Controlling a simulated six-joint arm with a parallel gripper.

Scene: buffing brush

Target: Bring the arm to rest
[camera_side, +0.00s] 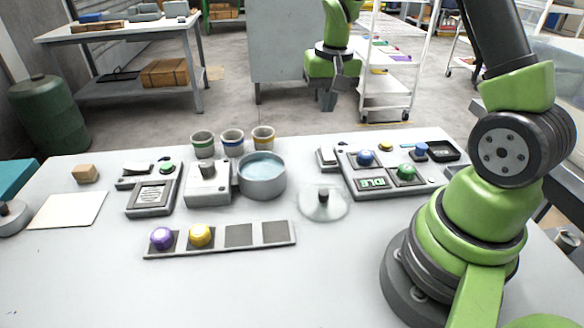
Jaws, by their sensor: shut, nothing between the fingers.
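My gripper (327,104) hangs in the air at the top middle, above and behind the back edge of the table in the picture. It points down, its fingers are shut, and it holds nothing. It is apart from everything on the table. My green and black arm rises from the right side of the table. Its upper links run out of the top of the picture.
The white table (290,295) bears a strip with a purple ball (162,238) and a yellow ball (200,235), a blue-filled bowl (262,177), several cups (233,143), a clear disc (323,203) and a panel with blue (366,158) and green knobs. The front middle is clear.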

